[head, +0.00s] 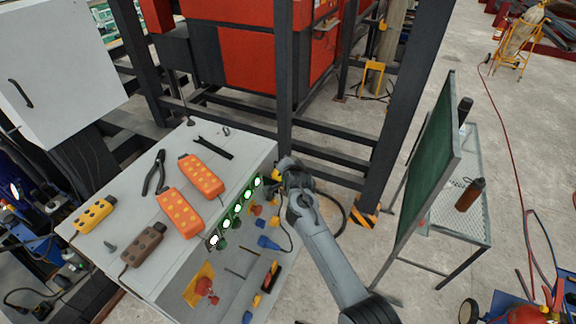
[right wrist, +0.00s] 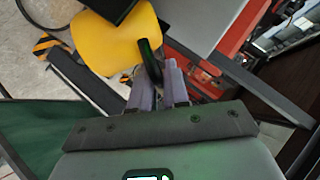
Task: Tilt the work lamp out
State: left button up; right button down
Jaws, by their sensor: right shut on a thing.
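My right gripper (head: 287,172) is at the back right corner of the grey control cabinet (head: 232,160). In the right wrist view its fingers (right wrist: 158,82) are closed around a dark, rod-like part (right wrist: 149,60). This part lies against a rounded yellow body (right wrist: 116,42) with a black block (right wrist: 108,8) at its top. The yellow body looks like the work lamp, though I cannot be certain. In the head view my gripper hides most of it. My left gripper is not in view.
The cabinet top holds two orange pendants (head: 180,212), a yellow pendant (head: 94,215), a brown pendant (head: 143,245) and pliers (head: 154,172). Lit green buttons (head: 237,208) line its edge. A dark post (head: 284,80) rises right behind my gripper. A green board (head: 427,170) stands to the right.

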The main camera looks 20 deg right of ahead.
jog(key=c, duration=1.3)
grip_release()
jog(key=shift+s, duration=0.1)
jog(key=shift+b+v, duration=0.3)
jog(key=shift+v, duration=5)
